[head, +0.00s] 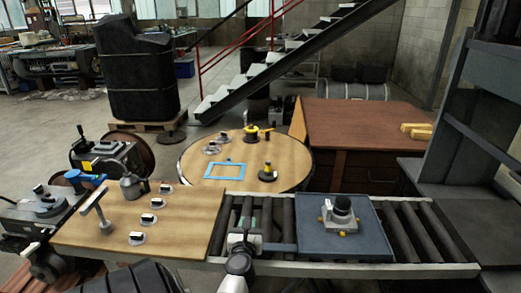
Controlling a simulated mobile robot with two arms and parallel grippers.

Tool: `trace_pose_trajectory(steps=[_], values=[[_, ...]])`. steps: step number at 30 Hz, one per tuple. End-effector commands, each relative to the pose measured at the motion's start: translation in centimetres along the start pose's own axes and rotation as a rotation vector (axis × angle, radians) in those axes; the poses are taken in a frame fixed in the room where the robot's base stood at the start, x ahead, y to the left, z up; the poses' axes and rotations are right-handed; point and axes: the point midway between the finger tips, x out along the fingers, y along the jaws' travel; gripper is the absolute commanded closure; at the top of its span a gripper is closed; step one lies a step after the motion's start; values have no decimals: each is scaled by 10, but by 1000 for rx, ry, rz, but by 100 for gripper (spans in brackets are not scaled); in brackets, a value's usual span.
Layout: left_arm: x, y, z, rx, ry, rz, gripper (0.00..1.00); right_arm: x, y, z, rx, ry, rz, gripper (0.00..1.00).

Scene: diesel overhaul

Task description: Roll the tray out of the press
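The blue-grey tray (318,243) lies flat on the roller conveyor (411,232), with bare rollers on both sides of it. A light metal part with a dark round top (342,212) stands on the tray. The dark press (465,190) is at the right edge, and the tray is apart from it. A flat bar (279,247) runs from the tray's left side towards a gripper, which I take as my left gripper (242,240). It comes up from the bottom edge over the rollers. Whether its fingers close on the bar is too small to tell. My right gripper does not show.
A wooden worktop (185,215) with several small parts adjoins the rollers at left. A round table (270,185) holding a blue frame (224,171) stands behind. A brown desk (365,125) is at back right. Rollers between tray and press are clear.

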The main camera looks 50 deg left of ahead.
Motion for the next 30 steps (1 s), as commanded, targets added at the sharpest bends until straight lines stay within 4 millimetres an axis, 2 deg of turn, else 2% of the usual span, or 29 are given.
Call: trace_pose_trajectory(steps=[1,6,12,28,29,30], values=[[-1,10,-1,3,4,3,100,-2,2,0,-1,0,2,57],[-1,34,-1,1,4,2,100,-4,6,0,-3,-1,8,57],[-1,51,-2,0,4,1,100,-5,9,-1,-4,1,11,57],[0,59,-2,-1,3,3,100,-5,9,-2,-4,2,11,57],[0,59,-2,-1,3,4,72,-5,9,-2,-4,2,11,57],[0,59,-2,-1,3,4,66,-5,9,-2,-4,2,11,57]])
